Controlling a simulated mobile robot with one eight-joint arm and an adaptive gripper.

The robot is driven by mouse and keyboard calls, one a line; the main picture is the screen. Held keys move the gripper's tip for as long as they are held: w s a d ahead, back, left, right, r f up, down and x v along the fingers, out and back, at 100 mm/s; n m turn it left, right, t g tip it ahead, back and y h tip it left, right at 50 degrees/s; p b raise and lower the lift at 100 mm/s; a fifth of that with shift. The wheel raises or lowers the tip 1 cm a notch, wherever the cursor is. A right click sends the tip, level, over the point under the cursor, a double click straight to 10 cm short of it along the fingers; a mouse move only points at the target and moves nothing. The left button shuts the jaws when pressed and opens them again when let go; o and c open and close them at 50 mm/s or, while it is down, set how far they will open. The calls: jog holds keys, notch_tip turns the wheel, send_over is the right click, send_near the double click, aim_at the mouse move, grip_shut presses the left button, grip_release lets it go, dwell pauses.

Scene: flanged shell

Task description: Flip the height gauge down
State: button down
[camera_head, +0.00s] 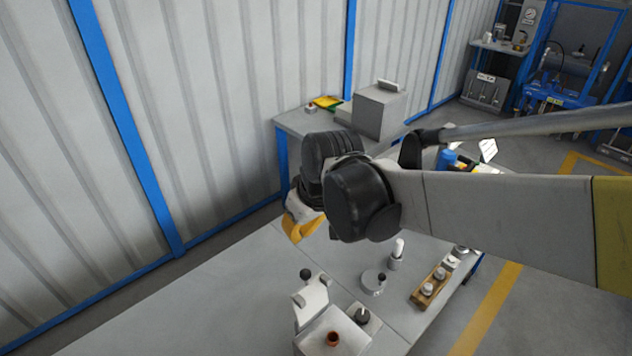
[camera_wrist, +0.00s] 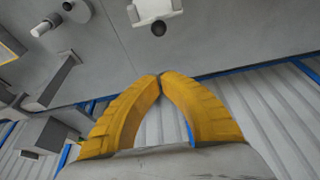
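A white upright bracket-like piece with a black ball knob (camera_head: 306,274), which may be the height gauge (camera_head: 313,300), stands at the front of the table. Its black ball also shows at the top of the wrist view (camera_wrist: 158,28), beside a white part cut off by the frame edge. My gripper (camera_head: 296,234) is beyond the piece and apart from it, partly hidden behind my arm. In the wrist view my gripper's yellow fingertips (camera_wrist: 160,77) meet, with nothing seen between them.
Beside the white piece is a light block with a copper-coloured round part (camera_head: 333,339). A round grey disc (camera_head: 374,282), a white-topped post (camera_head: 397,255) and a wooden rack (camera_head: 433,287) stand to the right. A grey box (camera_head: 379,111) is at the back. The table's left is clear.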

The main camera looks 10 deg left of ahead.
jog(key=shift+w+a, duration=0.2)
jog(key=shift+a, duration=0.3)
jog(key=shift+s, duration=0.15)
notch_tip(320, 180, down, 10)
jog(key=b, duration=0.3)
jog(key=shift+d+r, duration=0.2)
jog(key=shift+r, duration=0.05)
jog(key=shift+s+d+r, duration=0.1)
jog(key=shift+s, duration=0.05)
